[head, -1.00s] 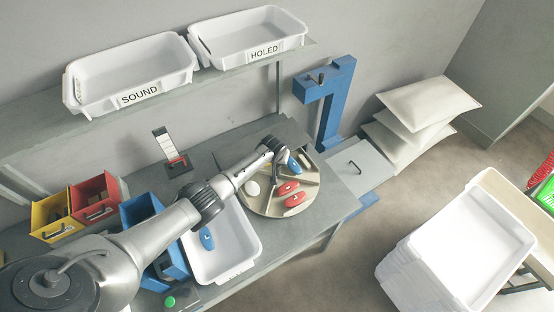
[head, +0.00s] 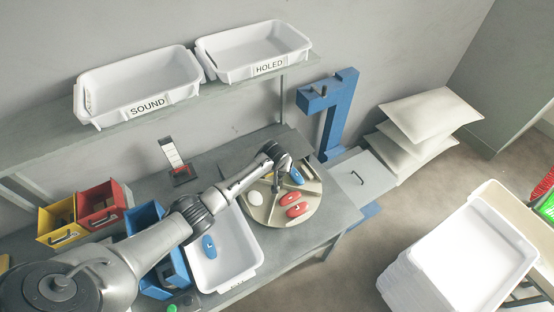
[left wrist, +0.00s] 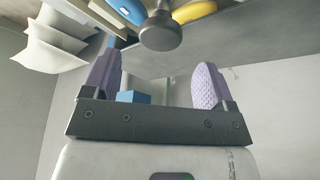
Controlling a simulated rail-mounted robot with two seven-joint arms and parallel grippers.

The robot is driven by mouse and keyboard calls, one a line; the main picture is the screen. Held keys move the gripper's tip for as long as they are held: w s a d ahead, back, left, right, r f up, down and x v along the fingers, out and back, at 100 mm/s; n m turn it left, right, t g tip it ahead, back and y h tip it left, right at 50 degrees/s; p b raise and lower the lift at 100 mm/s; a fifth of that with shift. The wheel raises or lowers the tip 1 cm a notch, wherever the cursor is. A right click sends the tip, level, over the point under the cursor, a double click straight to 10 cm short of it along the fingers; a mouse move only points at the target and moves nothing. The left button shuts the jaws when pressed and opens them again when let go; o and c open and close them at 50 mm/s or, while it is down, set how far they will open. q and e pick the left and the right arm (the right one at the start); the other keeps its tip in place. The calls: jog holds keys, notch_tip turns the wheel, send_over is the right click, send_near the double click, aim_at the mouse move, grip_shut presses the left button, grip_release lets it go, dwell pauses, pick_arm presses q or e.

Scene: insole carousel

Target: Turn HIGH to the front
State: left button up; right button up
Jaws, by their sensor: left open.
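The round carousel (head: 268,216) stands on the grey table, split by thin dividers. Two red insoles (head: 294,204) lie at its front right, a blue insole (head: 296,176) at its back right and a white rounded piece (head: 255,198) at its left. My left gripper (head: 278,188) points down over the carousel's middle, left of the blue insole. In the left wrist view its lilac fingers (left wrist: 157,88) are wide apart and empty. A round grey knob (left wrist: 160,32) lies beyond them, with a yellow thing (left wrist: 194,11) beside it. No HIGH marking is readable. My right gripper is out of view.
A white tray (head: 250,262) with a blue insole (head: 209,246) stands left of the carousel. Blue, red (head: 101,203) and yellow (head: 56,221) bins stand farther left. A blue post (head: 340,110) stands behind right. SOUND (head: 138,86) and HOLED (head: 254,50) trays sit on the shelf.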

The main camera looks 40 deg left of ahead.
pick_arm(q)
jog(key=v, duration=0.8)
jog(key=shift+r, duration=0.25)
jog(key=shift+s, duration=0.1)
